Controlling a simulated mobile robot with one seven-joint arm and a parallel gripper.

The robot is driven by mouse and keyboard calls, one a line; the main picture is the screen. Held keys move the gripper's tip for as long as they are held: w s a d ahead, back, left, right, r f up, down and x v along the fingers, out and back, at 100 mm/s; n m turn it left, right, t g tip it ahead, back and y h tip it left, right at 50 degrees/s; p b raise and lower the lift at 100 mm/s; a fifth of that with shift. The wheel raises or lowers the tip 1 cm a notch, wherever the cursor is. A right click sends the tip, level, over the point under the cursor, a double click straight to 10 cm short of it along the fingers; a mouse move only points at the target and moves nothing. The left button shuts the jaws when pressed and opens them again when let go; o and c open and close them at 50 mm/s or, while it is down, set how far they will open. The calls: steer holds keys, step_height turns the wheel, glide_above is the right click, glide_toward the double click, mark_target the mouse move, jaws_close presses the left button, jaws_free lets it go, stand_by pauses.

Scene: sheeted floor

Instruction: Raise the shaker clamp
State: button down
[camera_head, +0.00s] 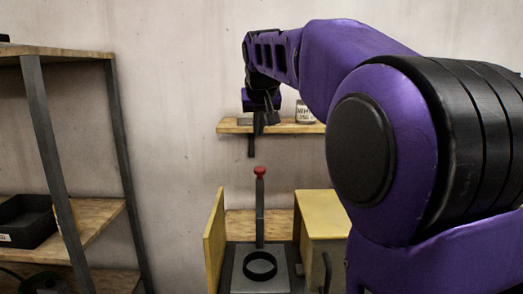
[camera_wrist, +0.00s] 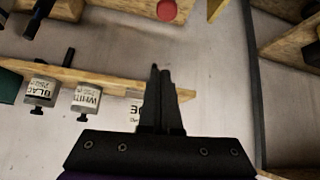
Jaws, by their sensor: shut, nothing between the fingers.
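The shaker stands low in the head view, between yellow panels. It has a grey base plate (camera_head: 281,279), a black ring (camera_head: 260,265) and an upright grey lever or post (camera_head: 260,215) with a red knob (camera_head: 260,172). Which part is the clamp I cannot tell for certain. The red knob also shows at the top edge of the wrist view (camera_wrist: 167,10), apart from my fingers. My gripper (camera_head: 258,128) points down in front of the wall shelf, above the knob in the picture. In the wrist view its fingers (camera_wrist: 160,72) are together and empty.
A wooden wall shelf (camera_head: 228,126) holds a labelled can (camera_head: 305,112). A yellow panel (camera_head: 214,240) and a yellow box (camera_head: 323,215) flank the shaker. A rack with a black tray (camera_head: 28,222) stands left.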

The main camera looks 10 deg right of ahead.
steer(key=s+a+f+x, duration=0.1)
steer(key=x, duration=0.9)
steer(key=s, duration=0.2)
steer(key=s+b, duration=0.1)
steer(key=shift+s+d+f, duration=0.25)
steer(key=shift+s, duration=0.05)
steer(key=shift+f+b, duration=0.15)
steer(key=shift+b, duration=0.25)
